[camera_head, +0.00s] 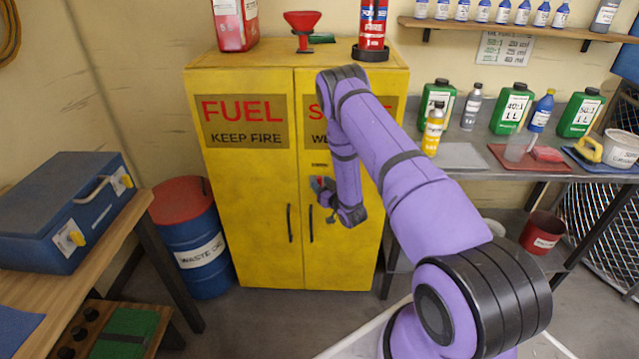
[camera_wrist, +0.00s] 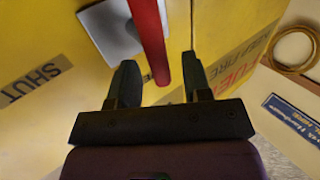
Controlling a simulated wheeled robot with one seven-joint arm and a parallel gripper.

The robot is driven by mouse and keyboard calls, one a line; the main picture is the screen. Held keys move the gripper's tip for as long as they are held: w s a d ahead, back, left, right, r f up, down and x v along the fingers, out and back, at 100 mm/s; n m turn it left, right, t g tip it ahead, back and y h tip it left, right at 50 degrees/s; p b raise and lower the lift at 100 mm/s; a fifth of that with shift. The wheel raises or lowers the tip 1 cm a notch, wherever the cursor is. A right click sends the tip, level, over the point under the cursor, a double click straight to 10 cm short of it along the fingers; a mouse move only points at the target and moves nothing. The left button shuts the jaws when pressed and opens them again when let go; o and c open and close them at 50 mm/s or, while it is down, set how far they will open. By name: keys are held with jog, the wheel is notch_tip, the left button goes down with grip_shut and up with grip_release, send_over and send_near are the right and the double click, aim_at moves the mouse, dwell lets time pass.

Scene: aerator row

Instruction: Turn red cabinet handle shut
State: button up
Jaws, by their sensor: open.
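The yellow fuel cabinet (camera_head: 245,180) stands against the wall with both doors closed together. In the wrist view the red handle (camera_wrist: 150,38) is a long bar on a grey square plate (camera_wrist: 108,30) on the yellow door. Its end lies between the two fingers of my gripper (camera_wrist: 160,72), which are apart with a gap beside the bar. A "SHUT" label (camera_wrist: 35,82) is on the door at the left of the wrist view. In the head view my gripper (camera_head: 325,192) is at the cabinet front, and the handle there is mostly hidden.
A blue case (camera_head: 60,210) sits on the left bench, with a waste oil drum (camera_head: 195,240) beside the cabinet. A grey bench (camera_head: 455,155) with green bottles stands at the right. A fire extinguisher (camera_head: 372,25), red funnel (camera_head: 302,22) and red can (camera_head: 235,25) are on the cabinet top.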

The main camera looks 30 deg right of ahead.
jog(key=shift+w, duration=0.95)
grip_shut()
